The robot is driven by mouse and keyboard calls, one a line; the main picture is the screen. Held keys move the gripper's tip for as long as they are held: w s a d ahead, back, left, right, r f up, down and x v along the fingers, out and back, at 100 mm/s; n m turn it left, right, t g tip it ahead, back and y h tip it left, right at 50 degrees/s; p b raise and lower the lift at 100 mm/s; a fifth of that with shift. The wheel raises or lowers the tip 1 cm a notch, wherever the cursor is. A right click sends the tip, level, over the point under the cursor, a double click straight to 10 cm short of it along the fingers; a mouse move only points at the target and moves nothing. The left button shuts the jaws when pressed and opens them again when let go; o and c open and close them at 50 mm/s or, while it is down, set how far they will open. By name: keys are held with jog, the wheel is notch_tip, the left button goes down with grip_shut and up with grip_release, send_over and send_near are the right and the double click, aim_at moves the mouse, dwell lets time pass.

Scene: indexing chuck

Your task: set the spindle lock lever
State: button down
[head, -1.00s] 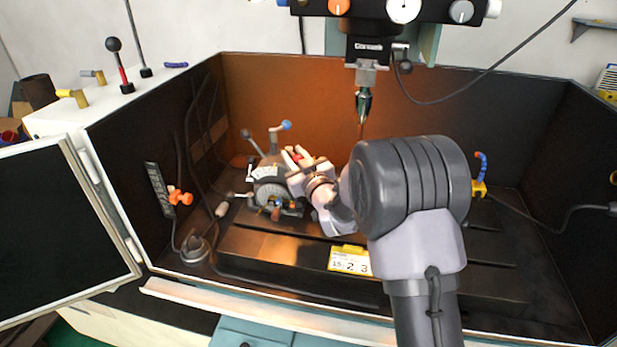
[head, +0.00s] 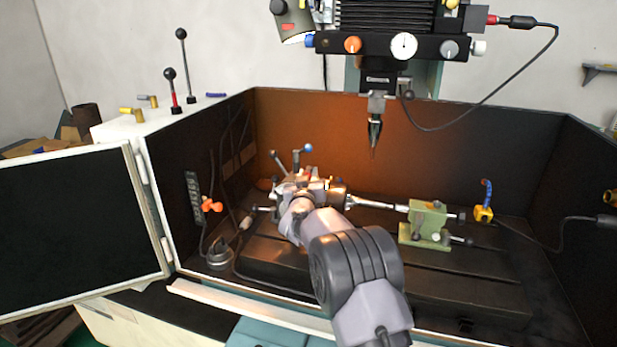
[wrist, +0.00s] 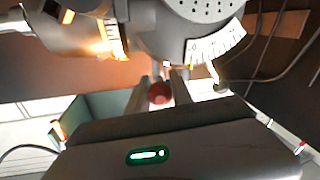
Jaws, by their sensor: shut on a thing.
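The indexing chuck (wrist: 190,12), a grey body with white graduated scales, fills the top of the wrist view. My gripper (wrist: 159,94) is shut on a round red knob (wrist: 160,96), which sits between its two fingers below the chuck body. The knob appears to be the end of the spindle lock lever; its stem is mostly hidden. In the head view my wrist covers much of the chuck and the fingertips cannot be made out. A lever with a blue knob (head: 308,148) and one with a dark knob (head: 273,153) rise behind my wrist.
A rod (head: 375,203) runs right from the chuck to a green tailstock (head: 427,222). The tool spindle (head: 375,130) hangs above. Enclosure walls and an open door (head: 80,225) bound the space. An orange-handled part (head: 210,205) hangs on the left wall.

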jog(key=shift+r, duration=0.25)
jog(key=c, duration=1.4)
grip_release()
jog(key=shift+w, duration=0.1)
jog(key=shift+o, duration=0.8)
jog(key=shift+w+d+f, duration=0.1)
jog(key=s+a+p, duration=0.2)
jog(key=s, duration=1.5)
jog(key=shift+s, duration=0.25)
